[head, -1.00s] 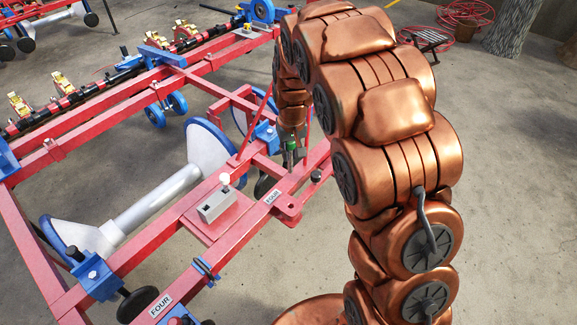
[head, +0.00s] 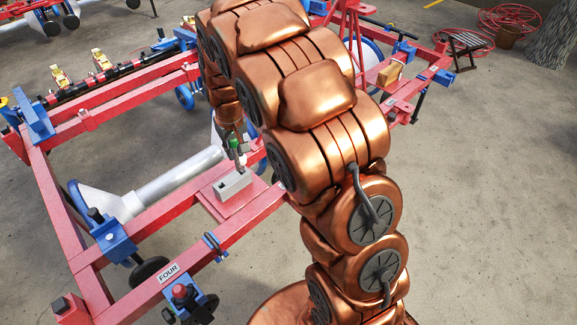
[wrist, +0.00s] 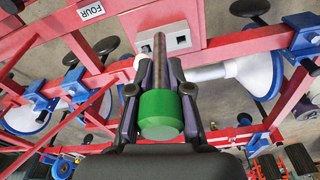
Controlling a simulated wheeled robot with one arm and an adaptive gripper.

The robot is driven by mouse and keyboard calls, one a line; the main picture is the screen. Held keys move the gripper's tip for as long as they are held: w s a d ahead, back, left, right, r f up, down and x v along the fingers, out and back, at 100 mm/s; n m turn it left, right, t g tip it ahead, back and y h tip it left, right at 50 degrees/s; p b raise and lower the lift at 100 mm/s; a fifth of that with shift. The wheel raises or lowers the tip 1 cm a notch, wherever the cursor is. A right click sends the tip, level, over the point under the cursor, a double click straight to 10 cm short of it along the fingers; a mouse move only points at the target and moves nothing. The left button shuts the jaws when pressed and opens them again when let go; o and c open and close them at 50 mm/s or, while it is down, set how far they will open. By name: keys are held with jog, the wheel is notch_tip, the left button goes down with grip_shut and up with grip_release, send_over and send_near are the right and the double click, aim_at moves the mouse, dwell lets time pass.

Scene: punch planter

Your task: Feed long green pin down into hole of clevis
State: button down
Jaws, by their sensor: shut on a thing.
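My gripper (wrist: 158,86) is shut on the long green pin, whose green head (wrist: 160,108) sits between the fingers in the wrist view. Its thin brownish shaft (wrist: 160,58) points away from the gripper, with its tip free, in front of the grey block. In the head view the pin's green part (head: 233,143) shows small below my wrist, above and close to the grey block. How far the tip is from the block cannot be told.
The grey block (head: 233,186) with square openings stands on a red plate (head: 211,204); it also shows in the wrist view (wrist: 178,39). Red beams (head: 150,230), blue brackets (head: 112,236) and a white-ended roller (head: 180,174) surround it. Open concrete floor (head: 480,200) lies to the right.

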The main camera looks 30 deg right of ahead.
jog(key=s+d+f+b, duration=0.2)
jog(key=d+f+b, duration=0.1)
jog(key=d+b, duration=0.3)
jog(key=s+d+f+m+b, duration=0.1)
jog(key=s+d+f+b, duration=0.1)
jog(key=d+b, duration=0.3)
jog(key=s+d+f+b, duration=0.2)
jog(key=d+f+b, duration=0.3)
jog(key=d, duration=0.3)
jog(key=shift+s+d+m+b, duration=0.25)
jog(key=shift+d+m+b, duration=0.1)
jog(key=shift+b, duration=0.5)
jog(key=shift+f, duration=0.15)
jog(key=shift+f+b, duration=0.65)
jog(key=shift+f, duration=2.2)
notch_tip(320, 180, down, 7)
jog(key=b, duration=0.1)
dwell(1.8)
